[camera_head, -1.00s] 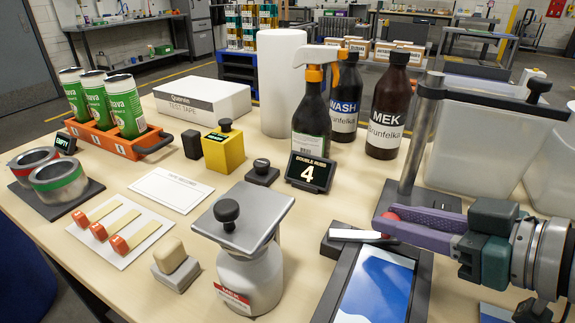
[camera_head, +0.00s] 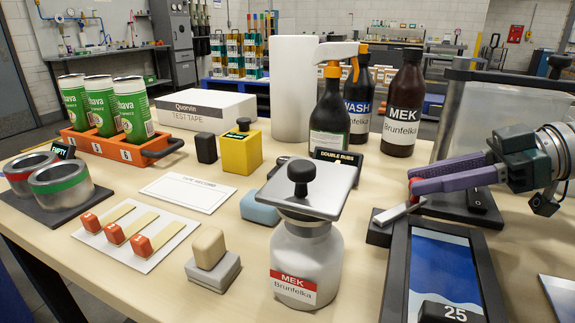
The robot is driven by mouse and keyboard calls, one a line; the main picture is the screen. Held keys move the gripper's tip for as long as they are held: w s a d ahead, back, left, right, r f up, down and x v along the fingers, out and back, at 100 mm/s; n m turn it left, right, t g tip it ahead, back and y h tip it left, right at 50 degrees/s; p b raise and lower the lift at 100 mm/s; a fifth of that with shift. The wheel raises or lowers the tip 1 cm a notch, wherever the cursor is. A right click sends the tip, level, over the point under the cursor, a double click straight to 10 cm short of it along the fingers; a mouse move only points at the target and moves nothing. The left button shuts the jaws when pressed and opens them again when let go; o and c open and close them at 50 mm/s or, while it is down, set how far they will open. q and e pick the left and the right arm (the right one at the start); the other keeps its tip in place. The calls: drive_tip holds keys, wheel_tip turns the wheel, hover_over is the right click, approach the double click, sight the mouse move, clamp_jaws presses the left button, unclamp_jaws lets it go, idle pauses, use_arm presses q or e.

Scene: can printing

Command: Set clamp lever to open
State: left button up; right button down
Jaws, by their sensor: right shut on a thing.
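The clamp lever (camera_head: 401,212) is a pale metal bar at the top left corner of a dark frame (camera_head: 397,262) around a blue and white panel. A red knob (camera_head: 413,184) shows near the bar's upper right end, at my fingertips. My right gripper (camera_head: 416,182), with purple fingers, comes in from the right and is shut on the clamp lever at this red end. The fingers hide most of the knob and how it joins the bar. My left gripper is not in view.
A white jar labelled MEK (camera_head: 306,262), with a metal plate and black knob on top, stands left of the frame. Brown bottles (camera_head: 404,105) and a clear bin (camera_head: 490,118) stand behind. A black block marked 25 (camera_head: 452,312) is at the frame's near end.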

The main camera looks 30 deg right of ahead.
drive_tip(key=shift+s+f, duration=0.1)
drive_tip(key=shift+f, duration=0.05)
drive_tip(key=c, duration=0.8)
unclamp_jaws()
drive_tip(key=shift+o, duration=0.9)
